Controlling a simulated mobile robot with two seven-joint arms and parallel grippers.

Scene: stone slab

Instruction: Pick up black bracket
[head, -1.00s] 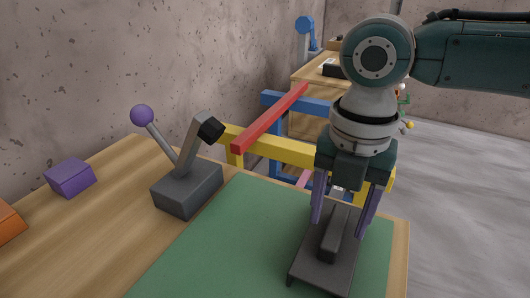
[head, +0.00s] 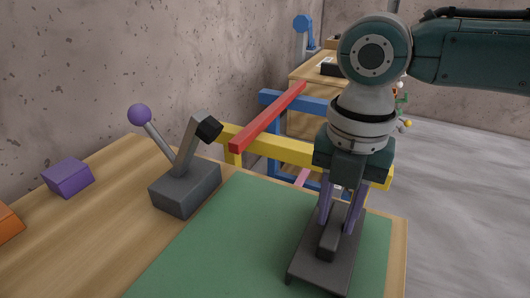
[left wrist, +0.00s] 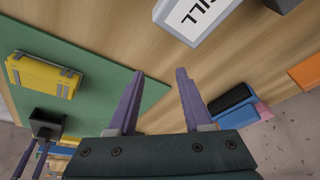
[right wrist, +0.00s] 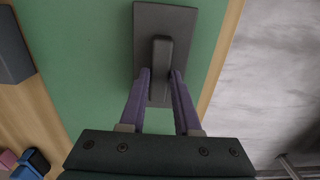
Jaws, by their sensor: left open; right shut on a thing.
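The black bracket (head: 318,265) is a dark flat plate with a raised ridge, lying on the green mat (head: 215,240) near the table's right edge. My right gripper (head: 337,226) points down at it, with its purple fingers closed on either side of the ridge. In the right wrist view the bracket (right wrist: 180,20) shows with the fingertips against both sides of its ridge; no gap under the plate can be made out. My left gripper (left wrist: 160,74) is open and empty above the table in its own wrist view, and is out of the head view.
A grey lever box (head: 187,190) with a purple-knobbed stick stands left of the mat. A purple block (head: 69,177) and an orange block (head: 8,222) lie further left. The left wrist view shows a yellow case (left wrist: 43,75) on the mat. A red bar (head: 270,118) is behind.

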